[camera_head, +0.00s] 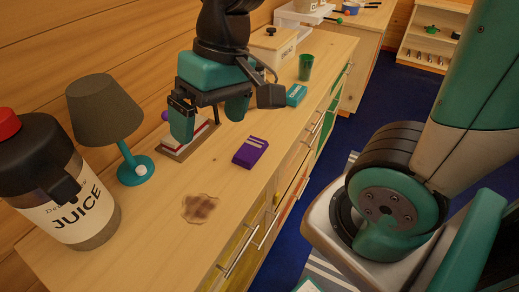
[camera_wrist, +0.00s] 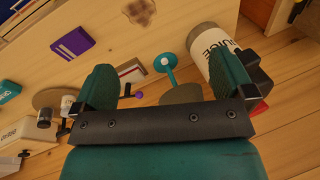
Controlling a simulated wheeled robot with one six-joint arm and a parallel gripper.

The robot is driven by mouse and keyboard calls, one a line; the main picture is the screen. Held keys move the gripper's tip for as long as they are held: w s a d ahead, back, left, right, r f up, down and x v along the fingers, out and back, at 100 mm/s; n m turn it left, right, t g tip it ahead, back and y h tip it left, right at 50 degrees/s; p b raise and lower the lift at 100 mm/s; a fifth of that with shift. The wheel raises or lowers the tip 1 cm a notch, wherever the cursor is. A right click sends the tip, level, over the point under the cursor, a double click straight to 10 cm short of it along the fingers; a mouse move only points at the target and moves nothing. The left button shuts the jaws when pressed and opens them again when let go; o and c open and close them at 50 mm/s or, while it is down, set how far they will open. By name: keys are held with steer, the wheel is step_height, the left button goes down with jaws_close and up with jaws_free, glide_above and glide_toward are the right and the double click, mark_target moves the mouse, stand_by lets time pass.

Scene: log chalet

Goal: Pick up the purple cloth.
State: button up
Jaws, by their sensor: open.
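The purple cloth (camera_head: 250,152) lies flat on the wooden counter in the head view, a small folded rectangle with pale stripes near one end. It also shows at the upper left of the wrist view (camera_wrist: 72,44). My gripper (camera_head: 210,122) hangs above the counter, behind and to the left of the cloth, with its fingers apart and nothing between them. In the wrist view my gripper (camera_wrist: 165,82) has the cloth beyond its left finger, not between the fingers. The cloth is fully visible and untouched.
A teal lamp (camera_head: 136,168) and juice jug (camera_head: 75,215) stand to the left. A brown stain (camera_head: 200,208) is nearer the front. A teal box (camera_head: 296,95) and green cup (camera_head: 306,67) stand behind. Counter around the cloth is clear.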

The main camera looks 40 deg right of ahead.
steer(key=w+d+f+m+h+b, duration=0.2)
steer(key=w+d+f+m, duration=0.55)
steer(key=w, duration=0.25)
steer(key=m+h+b, duration=0.1)
steer(key=m+b, duration=0.1)
steer(key=m, duration=0.7)
glide_above(251, 146)
step_height(251, 146, down, 8)
steer(key=shift+n+g, duration=0.25)
steer(key=shift+g, duration=0.05)
steer(key=f, duration=0.4)
steer(key=f+p, duration=0.1)
steer(key=f, duration=0.4)
steer(key=shift+s+d+f, duration=0.1)
steer(key=shift+s+f, duration=0.1)
steer(key=shift+w+f+p, duration=0.15)
steer(key=shift+f+p, duration=0.85)
steer(key=shift+f, duration=1.95)
steer(key=c, duration=1)
steer(key=shift+r, duration=0.1)
step_height(251, 146, up, 20)
steer(key=shift+f+b, duration=0.1)
steer(key=shift+b, duration=1)
